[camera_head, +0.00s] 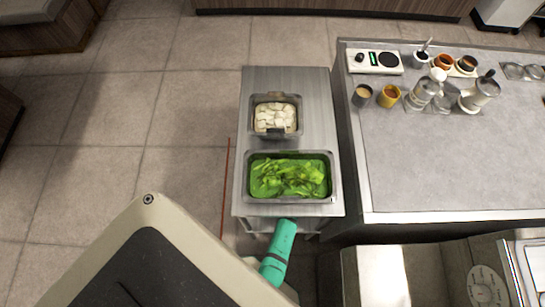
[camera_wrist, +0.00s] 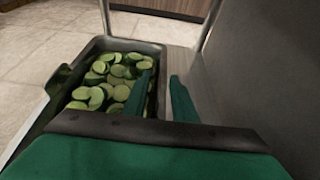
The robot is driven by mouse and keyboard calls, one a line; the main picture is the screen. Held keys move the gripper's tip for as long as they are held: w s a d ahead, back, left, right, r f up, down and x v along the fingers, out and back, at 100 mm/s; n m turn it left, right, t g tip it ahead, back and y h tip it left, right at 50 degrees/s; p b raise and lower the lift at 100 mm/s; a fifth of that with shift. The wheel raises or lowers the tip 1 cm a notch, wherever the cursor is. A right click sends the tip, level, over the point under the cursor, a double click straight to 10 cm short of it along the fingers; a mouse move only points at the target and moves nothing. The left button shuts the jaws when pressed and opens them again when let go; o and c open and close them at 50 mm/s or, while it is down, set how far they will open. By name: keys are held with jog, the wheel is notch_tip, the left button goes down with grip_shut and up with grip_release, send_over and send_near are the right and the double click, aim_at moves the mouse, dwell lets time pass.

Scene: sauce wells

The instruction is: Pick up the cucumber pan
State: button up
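The cucumber pan (camera_wrist: 153,47) is a dark metal pan filled with round green cucumber slices (camera_wrist: 105,82), in the left half of the wrist view. My gripper (camera_wrist: 161,72) has two green fingers with a clear gap between them. The left finger is over the inside of the pan, in front of the slices. The right finger is outside the pan's right wall, so the wall runs between them. I cannot tell whether either finger touches it. The cucumber pan does not show in the head view, nor do my fingertips.
In the head view, a metal cart (camera_head: 314,88) bears a pan of white pieces (camera_head: 276,116) and a pan of leafy greens (camera_head: 290,177). A counter (camera_head: 455,165) with cups and jars stands at right. Metal posts (camera_wrist: 210,25) rise beside the cucumber pan.

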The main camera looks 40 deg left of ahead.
grip_shut()
jog(key=shift+r, duration=0.15)
dwell(1.2)
